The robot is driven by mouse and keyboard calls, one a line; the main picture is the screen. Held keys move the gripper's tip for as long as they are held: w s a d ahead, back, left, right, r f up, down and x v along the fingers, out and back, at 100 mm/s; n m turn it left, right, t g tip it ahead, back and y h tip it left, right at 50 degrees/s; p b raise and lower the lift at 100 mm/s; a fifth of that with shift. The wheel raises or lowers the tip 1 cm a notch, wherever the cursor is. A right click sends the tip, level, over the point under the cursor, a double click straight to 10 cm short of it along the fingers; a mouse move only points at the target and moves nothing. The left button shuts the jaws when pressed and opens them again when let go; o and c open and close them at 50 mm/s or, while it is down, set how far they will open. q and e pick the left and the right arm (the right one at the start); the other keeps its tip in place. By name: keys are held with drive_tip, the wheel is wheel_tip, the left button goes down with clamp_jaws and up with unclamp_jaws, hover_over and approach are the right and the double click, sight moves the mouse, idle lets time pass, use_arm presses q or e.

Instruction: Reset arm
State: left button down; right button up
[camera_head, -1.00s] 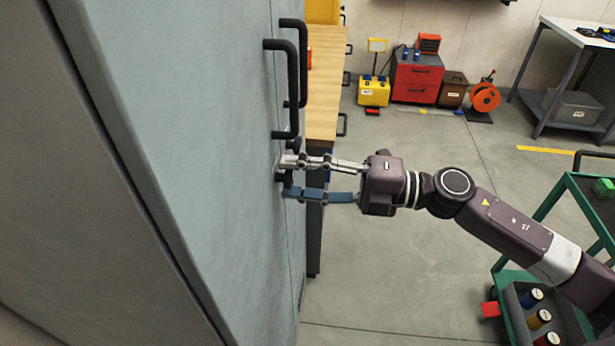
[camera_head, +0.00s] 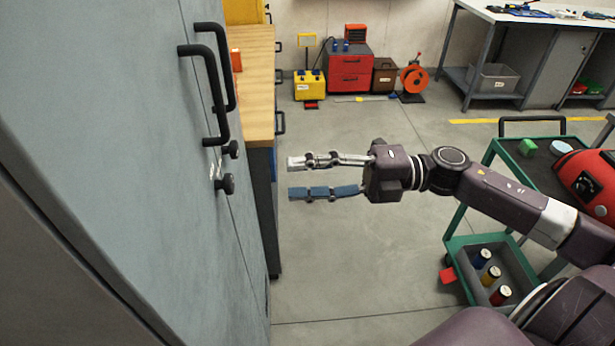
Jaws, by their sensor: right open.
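My right gripper (camera_head: 296,177) comes in from the right and points left. Its two fingers, one silver and one blue, are apart with nothing between them. It hangs in free air over the floor, to the right of the grey-blue cabinet (camera_head: 110,120). The cabinet has two black bar handles (camera_head: 215,95) and two dark round knobs (camera_head: 227,184) on its front. The gripper is clear of the knobs and handles. My left gripper is not in view.
A green cart (camera_head: 470,240) with several spools stands at the lower right; a red canister (camera_head: 588,185) lies on top. A wooden-topped bench (camera_head: 255,80) is beyond the cabinet. A red toolbox (camera_head: 350,70) and orange reel (camera_head: 413,78) stand at the back. The middle floor is bare.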

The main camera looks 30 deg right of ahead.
drive_tip(key=shift+s+d, duration=0.1)
drive_tip(key=shift+d, duration=0.15)
idle(0.4)
